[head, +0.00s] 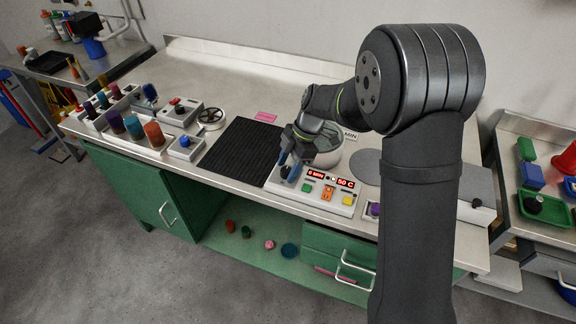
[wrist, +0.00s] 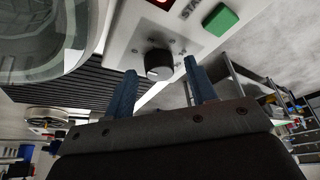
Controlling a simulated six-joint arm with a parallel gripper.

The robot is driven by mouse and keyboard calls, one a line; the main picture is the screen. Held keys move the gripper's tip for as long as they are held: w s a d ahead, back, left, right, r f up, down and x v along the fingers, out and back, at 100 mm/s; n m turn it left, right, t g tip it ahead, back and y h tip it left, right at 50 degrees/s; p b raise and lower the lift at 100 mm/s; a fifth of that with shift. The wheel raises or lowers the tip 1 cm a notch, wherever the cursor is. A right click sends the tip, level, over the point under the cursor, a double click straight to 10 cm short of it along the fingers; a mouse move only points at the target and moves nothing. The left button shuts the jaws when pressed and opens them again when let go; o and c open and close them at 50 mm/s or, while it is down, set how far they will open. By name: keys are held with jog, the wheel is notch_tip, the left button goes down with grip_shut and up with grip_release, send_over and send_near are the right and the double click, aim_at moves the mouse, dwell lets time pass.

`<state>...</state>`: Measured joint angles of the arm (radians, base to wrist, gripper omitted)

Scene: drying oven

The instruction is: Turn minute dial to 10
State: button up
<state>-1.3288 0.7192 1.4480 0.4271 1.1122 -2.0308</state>
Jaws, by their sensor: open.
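The drying oven's control panel (head: 322,196) stands at the front of the bench, with red displays that read "0 MIN" (head: 315,174) and "50 C" (head: 345,183). In the wrist view, a round dark dial (wrist: 159,64) with a pale mark sits on the white panel face. My gripper (head: 287,163) is open at the left end of the panel. In the wrist view, its two blue fingers (wrist: 160,86) stand apart, one on each side of the dial and a little short of it. I cannot tell whether either finger touches it. A green button (wrist: 220,19) is beside the dial.
A glass-like round vessel (wrist: 45,35) is close to the gripper in the wrist view. Cups and switch boxes (head: 185,147) stand farther left.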

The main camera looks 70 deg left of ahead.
jog(key=shift+s+f, duration=0.1)
jog(key=shift+f, duration=0.05)
jog(key=shift+c, duration=0.4)
jog(key=c, duration=0.9)
